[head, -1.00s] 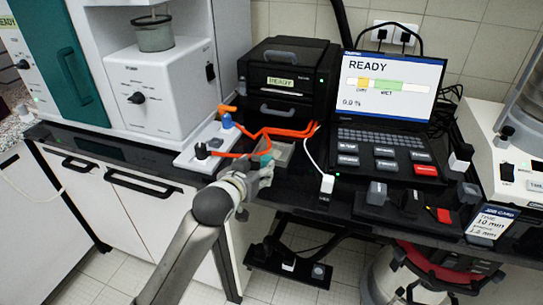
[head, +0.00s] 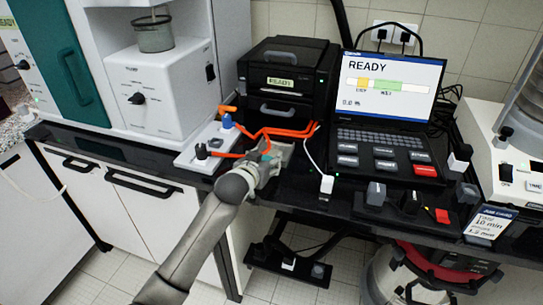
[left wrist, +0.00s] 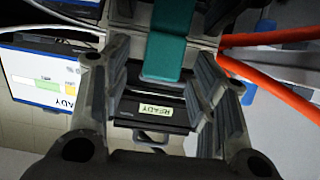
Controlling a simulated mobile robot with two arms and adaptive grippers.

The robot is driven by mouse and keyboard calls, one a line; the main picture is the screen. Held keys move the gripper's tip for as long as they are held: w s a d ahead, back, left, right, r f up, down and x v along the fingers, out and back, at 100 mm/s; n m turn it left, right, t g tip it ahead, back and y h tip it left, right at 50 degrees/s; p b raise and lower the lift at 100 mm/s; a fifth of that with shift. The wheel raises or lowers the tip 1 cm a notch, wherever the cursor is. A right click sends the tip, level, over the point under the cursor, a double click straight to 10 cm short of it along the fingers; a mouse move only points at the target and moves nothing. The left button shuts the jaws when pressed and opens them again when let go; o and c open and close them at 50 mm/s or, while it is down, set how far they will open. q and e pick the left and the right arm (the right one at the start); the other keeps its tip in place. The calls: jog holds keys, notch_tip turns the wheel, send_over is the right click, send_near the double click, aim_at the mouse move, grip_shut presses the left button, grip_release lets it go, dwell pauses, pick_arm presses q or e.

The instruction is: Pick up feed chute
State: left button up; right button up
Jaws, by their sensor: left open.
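A grey metal tray-like piece with a teal tab, which I take as the feed chute (head: 285,149), lies on the black bench top in front of the black printer-like unit. In the head view my left gripper (head: 266,165) is over its near left part and hides much of it. In the left wrist view the teal tab (left wrist: 172,42) stands between the two open fingers of my left gripper (left wrist: 163,62). I cannot tell whether either finger touches it. My right gripper is not in view.
Orange cables (head: 262,132) and a white power strip (head: 205,147) lie just left of the chute. A black unit (head: 285,80) stands behind, a laptop (head: 385,110) to the right. A white cable plug (head: 327,184) stands near the bench edge.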

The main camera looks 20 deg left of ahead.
pick_arm(q)
jog(key=c, duration=1.2)
jog(key=shift+r, duration=0.1)
